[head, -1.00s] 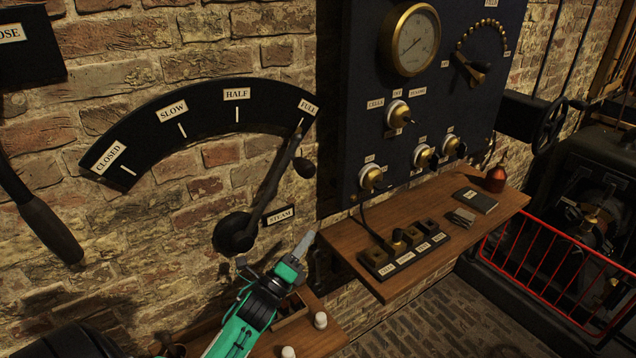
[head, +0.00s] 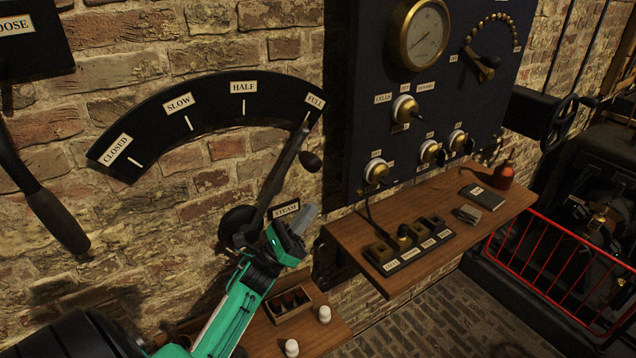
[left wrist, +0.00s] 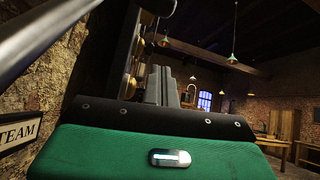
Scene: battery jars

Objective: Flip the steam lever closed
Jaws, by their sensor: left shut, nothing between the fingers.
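The steam lever (head: 283,178) is a dark metal arm on a round pivot at the wall, with a dark ball knob (head: 311,162) near its upper end. Its tip stands at the FULL mark of the curved black scale (head: 212,98), whose CLOSED mark is at the left end. My left gripper (head: 306,218) is shut and empty, just right of the lever's lower part and over the edge of the STEAM label. In the left wrist view its grey fingers (left wrist: 160,86) are together, and part of the STEAM label (left wrist: 18,132) shows at left. My right gripper is not in view.
A dark switch panel (head: 440,90) with a gauge and knobs is right of the lever. A wooden shelf (head: 350,250) juts out below it. A lower shelf (head: 330,337) holds a small box and white pieces. Another lever (head: 58,220) hangs at far left.

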